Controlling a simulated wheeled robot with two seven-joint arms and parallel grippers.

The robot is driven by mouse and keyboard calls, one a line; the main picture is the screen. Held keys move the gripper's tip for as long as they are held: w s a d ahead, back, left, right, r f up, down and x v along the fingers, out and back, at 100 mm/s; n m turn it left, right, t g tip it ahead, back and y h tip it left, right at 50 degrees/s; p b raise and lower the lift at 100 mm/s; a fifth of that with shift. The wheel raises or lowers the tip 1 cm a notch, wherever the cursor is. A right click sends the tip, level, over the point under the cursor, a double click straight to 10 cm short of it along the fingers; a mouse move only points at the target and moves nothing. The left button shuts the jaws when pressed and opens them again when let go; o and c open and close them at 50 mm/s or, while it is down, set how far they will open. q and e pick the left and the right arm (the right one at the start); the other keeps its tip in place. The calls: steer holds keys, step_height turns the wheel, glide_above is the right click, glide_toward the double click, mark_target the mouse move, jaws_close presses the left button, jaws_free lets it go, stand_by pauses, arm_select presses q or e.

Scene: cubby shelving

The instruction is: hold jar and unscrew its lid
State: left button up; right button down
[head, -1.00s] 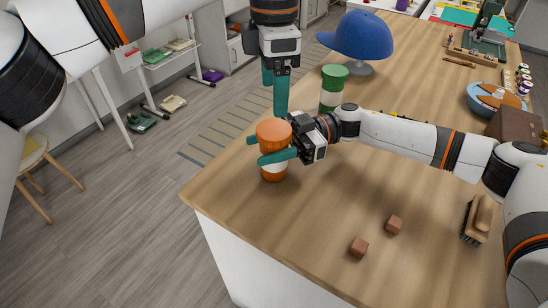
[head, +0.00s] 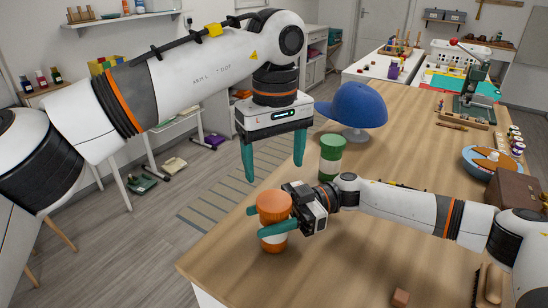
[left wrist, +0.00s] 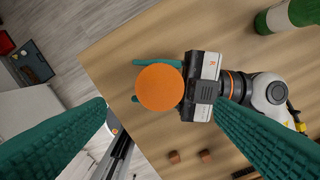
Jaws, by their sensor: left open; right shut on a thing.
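The jar (head: 273,240) stands upright near the table's left edge, with an orange lid (head: 273,205) on a white and orange body. My right gripper (head: 268,222) is shut around the jar's body from the right, its teal fingers below the lid. My left gripper (head: 275,170) is open and empty above the jar, fingers pointing down. In the left wrist view the lid (left wrist: 160,87) shows from above as an orange disc between the spread fingers, apart from them. The lid hides most of the jar's body there.
A green-lidded jar (head: 331,158) stands just behind. A blue cap (head: 355,105) on a stand is farther back. A small brown cube (head: 400,298) and a brush (head: 488,285) lie at the front right.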

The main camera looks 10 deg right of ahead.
mark_target(274, 200)
arm_select(q)
steer(key=m, duration=0.6)
steer(key=shift+m, duration=0.4)
steer(key=m, duration=0.5)
steer(key=shift+f, duration=4)
